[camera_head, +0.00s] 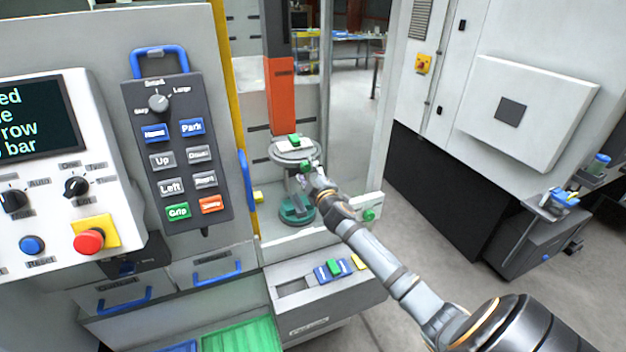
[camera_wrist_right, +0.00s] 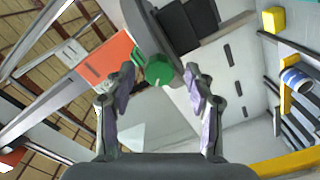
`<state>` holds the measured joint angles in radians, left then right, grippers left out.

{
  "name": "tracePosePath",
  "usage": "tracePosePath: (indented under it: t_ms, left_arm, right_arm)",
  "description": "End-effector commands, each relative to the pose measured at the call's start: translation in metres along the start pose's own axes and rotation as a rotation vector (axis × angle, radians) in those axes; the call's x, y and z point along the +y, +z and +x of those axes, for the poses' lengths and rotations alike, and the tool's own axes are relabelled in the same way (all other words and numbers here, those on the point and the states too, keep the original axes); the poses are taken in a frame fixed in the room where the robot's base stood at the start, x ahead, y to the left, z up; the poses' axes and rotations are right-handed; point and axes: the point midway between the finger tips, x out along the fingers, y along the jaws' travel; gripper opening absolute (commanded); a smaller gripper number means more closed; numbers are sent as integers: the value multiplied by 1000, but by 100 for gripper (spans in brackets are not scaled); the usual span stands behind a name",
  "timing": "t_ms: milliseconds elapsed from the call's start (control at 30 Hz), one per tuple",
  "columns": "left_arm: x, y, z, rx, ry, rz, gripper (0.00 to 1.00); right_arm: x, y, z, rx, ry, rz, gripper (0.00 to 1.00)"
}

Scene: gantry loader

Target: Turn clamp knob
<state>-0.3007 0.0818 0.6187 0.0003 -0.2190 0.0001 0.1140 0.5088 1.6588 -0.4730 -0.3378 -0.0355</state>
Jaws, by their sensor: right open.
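The green clamp knob (camera_wrist_right: 158,69) shows in the right wrist view, with a small pale mark on its face. It sits on a grey part of the fixture, between the tips of my right gripper (camera_wrist_right: 159,75). The fingers are spread, with a gap on each side of the knob. In the head view my right gripper (camera_head: 314,178) is at the fixture (camera_head: 294,153) inside the machine bay, and a green knob (camera_head: 305,166) shows at its tip. I cannot tell how deep the knob lies between the fingers. My left gripper is not in view.
An orange column (camera_head: 282,95) stands above the fixture. The white bay edge (camera_head: 330,222) runs below my right arm, with another green knob (camera_head: 369,214) on it. A button pendant (camera_head: 178,150) and control panel (camera_head: 60,160) stand left. Open floor lies right.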

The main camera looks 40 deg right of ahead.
Motion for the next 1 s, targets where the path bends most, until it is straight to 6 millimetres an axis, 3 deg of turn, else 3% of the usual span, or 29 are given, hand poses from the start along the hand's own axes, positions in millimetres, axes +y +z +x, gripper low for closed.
tracePosePath:
  t_ms: [200, 400, 600, 1000]
  left_arm:
    - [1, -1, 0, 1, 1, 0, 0]
    - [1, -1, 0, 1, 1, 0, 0]
    - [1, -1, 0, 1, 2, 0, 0]
    - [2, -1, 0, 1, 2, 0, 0]
  right_arm:
    - [-2, 0, -55, 2, -5, -9, 54]
    - [-1, 0, -91, 0, -4, -6, 54]
    - [0, -1, -103, 2, 0, 0, 54]
    - [0, -1, -103, 2, 0, 1, 54]
